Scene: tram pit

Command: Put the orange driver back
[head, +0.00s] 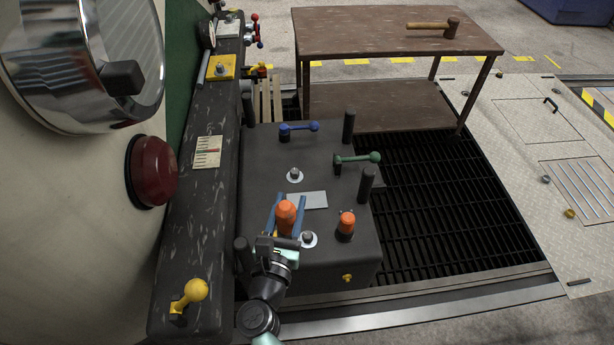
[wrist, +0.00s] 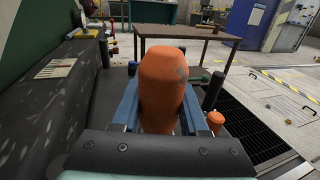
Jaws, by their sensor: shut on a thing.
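My gripper (head: 288,208) has two blue fingers and is shut on the orange driver (head: 286,217), at the near left of the dark box top. Its rounded orange handle fills the middle of the wrist view (wrist: 163,90), between the fingers (wrist: 160,100). The driver's lower end is hidden, so I cannot tell whether it touches the box. A second, smaller orange-topped piece (head: 347,221) stands upright in a dark base to the right, apart from my gripper.
The dark box (head: 265,165) carries a blue lever (head: 300,127), a green-knobbed lever (head: 358,159), black posts, bolts and a grey plate (head: 307,200). A dark beam (head: 205,185) runs along the left. A brown table (head: 390,35) with a mallet (head: 437,26) stands behind. Dark grating (head: 440,200) lies right.

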